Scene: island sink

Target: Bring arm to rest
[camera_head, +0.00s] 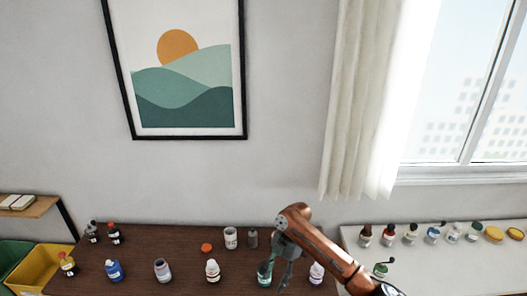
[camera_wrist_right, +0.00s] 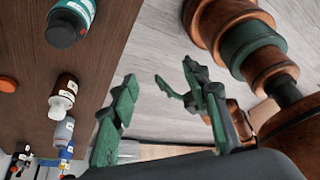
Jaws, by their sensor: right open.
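My right arm (camera_head: 325,255), copper-coloured, reaches in from the lower right over the right end of the dark brown table (camera_head: 190,285). Its gripper (camera_head: 281,268) points down near a teal-labelled bottle (camera_head: 264,274). In the right wrist view the two green fingers (camera_wrist_right: 165,105) are spread apart with nothing between them. A teal-labelled bottle (camera_wrist_right: 74,18) and a brown bottle with a white cap (camera_wrist_right: 63,97) stand on the table to the left of the fingers, apart from them. My left gripper is not in view.
A white counter (camera_head: 430,262) on the right bears several bottles and yellow lids (camera_head: 494,233). On the table stand a blue bottle (camera_head: 114,271), a white jar (camera_head: 231,238) and an orange lid (camera_head: 206,248). Yellow (camera_head: 50,265) and green bins stand at left.

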